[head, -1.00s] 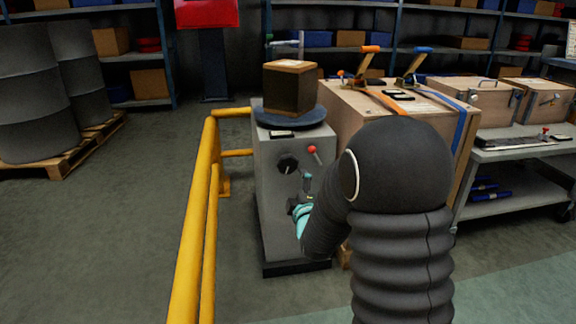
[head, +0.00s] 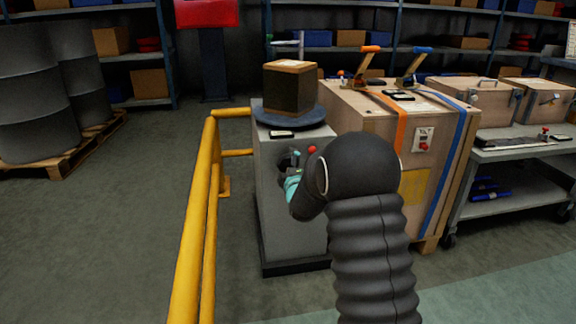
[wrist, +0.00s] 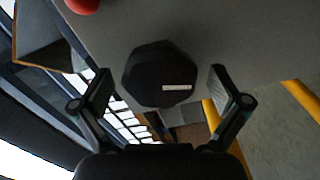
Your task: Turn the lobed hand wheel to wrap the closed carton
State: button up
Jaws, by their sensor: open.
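The lobed hand wheel (wrist: 158,74) is a dark knob with a pale mark on the front of the grey wrapping machine (head: 262,190). In the wrist view it sits between the two fingers of my gripper (wrist: 160,90), which are open and apart from it on both sides. In the head view my gripper (head: 290,164) is at the machine's upper front, and my arm and gripper largely hide the wheel. The closed carton (head: 290,88), brown and black, stands on the dark round turntable (head: 290,116) on top of the machine.
A red ball-ended lever (head: 312,150) is close right of my gripper; its red ball (wrist: 84,4) shows at the wrist view's top left. A yellow rail (head: 196,210) runs left of the machine. A strapped wooden crate (head: 440,130) stands to the right.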

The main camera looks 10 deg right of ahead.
jog(key=shift+w, duration=0.3)
jog(key=c, duration=1.2)
jog(key=shift+m, duration=0.3)
jog(key=shift+m+b, duration=0.8)
jog(key=m, duration=0.3)
jog(key=shift+m, duration=0.3)
jog(key=m, duration=0.3)
jog(key=shift+m, duration=2.1)
